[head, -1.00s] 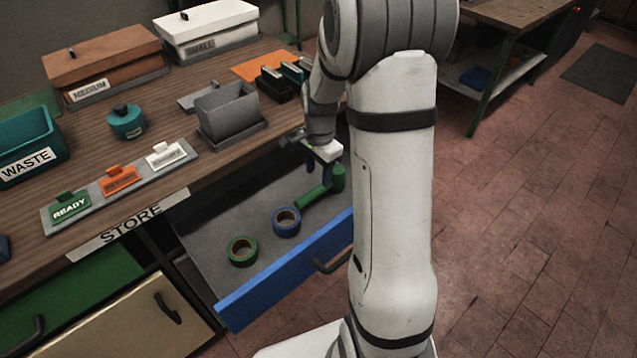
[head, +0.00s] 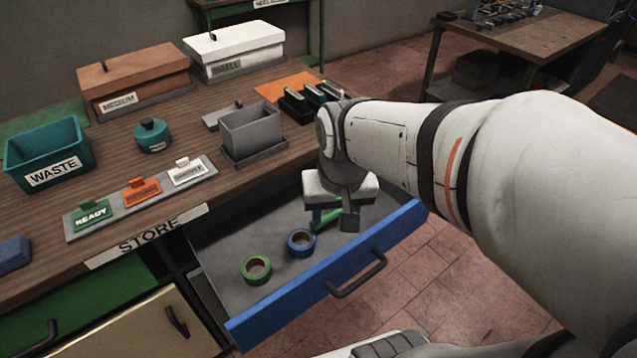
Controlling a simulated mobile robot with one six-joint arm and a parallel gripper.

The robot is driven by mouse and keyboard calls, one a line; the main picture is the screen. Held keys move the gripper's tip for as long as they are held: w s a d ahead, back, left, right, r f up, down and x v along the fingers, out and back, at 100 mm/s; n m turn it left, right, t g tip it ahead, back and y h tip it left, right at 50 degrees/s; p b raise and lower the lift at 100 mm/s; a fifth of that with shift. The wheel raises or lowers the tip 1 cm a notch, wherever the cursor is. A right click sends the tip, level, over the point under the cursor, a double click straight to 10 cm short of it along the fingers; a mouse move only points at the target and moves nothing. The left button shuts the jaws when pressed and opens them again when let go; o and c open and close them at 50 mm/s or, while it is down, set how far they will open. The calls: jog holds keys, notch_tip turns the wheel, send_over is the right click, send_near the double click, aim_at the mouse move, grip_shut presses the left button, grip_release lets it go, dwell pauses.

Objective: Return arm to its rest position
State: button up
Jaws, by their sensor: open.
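My arm reaches in from the right in the head view, and my gripper (head: 335,217) hangs over the open blue-fronted drawer (head: 345,270). The gripper points down with its fingers apart. A green object (head: 326,221) in the drawer shows behind and between the fingers, partly hidden by them. I cannot tell whether the fingers touch it. A blue tape roll (head: 301,231) and a green tape roll (head: 244,269) lie on the grey drawer floor, to the left of the gripper.
The wooden bench holds a teal WASTE bin (head: 20,158), a grey open box (head: 238,134), a teal round pot (head: 152,146), a tag strip (head: 112,213), a brown box (head: 150,75) and a white box (head: 240,40). Another table (head: 540,38) stands back right. Open floor lies right of the drawer.

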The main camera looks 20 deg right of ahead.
jog(key=shift+s+a+n, duration=0.2)
jog(key=shift+s+n, duration=0.6)
jog(key=shift+s, duration=0.35)
jog(key=shift+r, duration=0.1)
jog(key=shift+t, duration=0.3)
jog(key=p+v, duration=0.4)
jog(key=v, duration=0.1)
jog(key=shift+w+p, duration=0.35)
jog(key=shift+w, duration=0.05)
jog(key=shift+c, duration=0.2)
